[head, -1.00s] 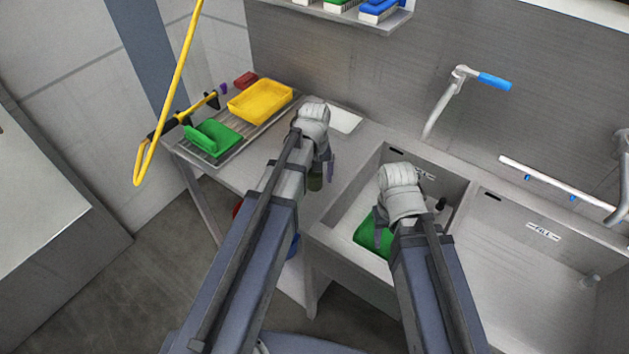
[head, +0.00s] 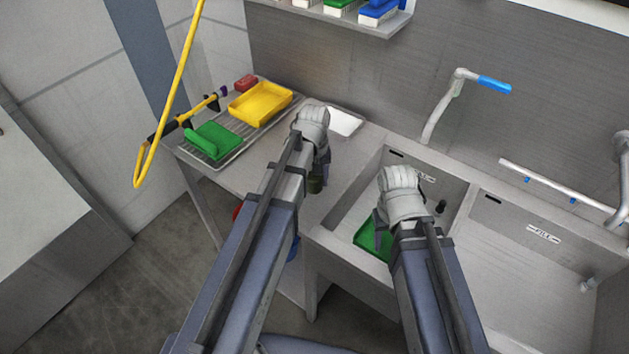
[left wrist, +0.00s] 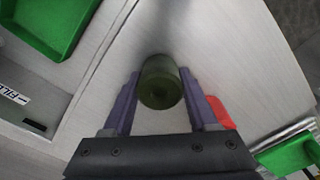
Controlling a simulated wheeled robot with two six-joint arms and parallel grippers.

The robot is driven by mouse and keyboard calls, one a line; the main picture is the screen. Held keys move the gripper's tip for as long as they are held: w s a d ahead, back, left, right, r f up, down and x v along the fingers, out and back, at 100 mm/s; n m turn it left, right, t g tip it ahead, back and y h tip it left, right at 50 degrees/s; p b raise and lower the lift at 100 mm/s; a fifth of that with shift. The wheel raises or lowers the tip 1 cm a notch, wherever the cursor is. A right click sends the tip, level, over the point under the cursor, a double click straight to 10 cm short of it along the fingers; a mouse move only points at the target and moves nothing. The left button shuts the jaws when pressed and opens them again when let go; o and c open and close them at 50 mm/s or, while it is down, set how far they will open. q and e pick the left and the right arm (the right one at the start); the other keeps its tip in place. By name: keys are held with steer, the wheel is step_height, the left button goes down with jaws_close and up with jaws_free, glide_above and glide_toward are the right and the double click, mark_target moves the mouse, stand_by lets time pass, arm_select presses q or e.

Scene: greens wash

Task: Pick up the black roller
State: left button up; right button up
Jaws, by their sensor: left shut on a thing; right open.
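A short, very dark olive-green cylinder, the nearest thing I see to a black roller, is between my left fingers in the left wrist view (left wrist: 161,84). In the head view its lower part shows below the left gripper, over the steel worktop (head: 315,186). My left gripper (left wrist: 159,72) is shut on it, one finger on each side. I cannot tell whether it still touches the worktop. My right gripper (head: 383,222) is open over the left sink basin, above a green tray (head: 368,238); its fingertips are mostly hidden.
A drying rack at the worktop's far left holds a yellow tray (head: 262,103) and a green scoop-like piece (head: 212,139). A white board (head: 343,121) lies behind my left gripper. A tap (head: 452,100) rises behind the sink. A red piece (left wrist: 219,113) is beside my left finger.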

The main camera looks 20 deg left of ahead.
arm_select(q)
steer(key=shift+r, duration=0.1)
step_height(320, 180, up, 10)
steer(key=p, duration=1)
step_height(320, 180, down, 4)
steer(key=b, duration=0.4)
steer(key=shift+f, duration=0.25)
steer(key=shift+r, duration=0.1)
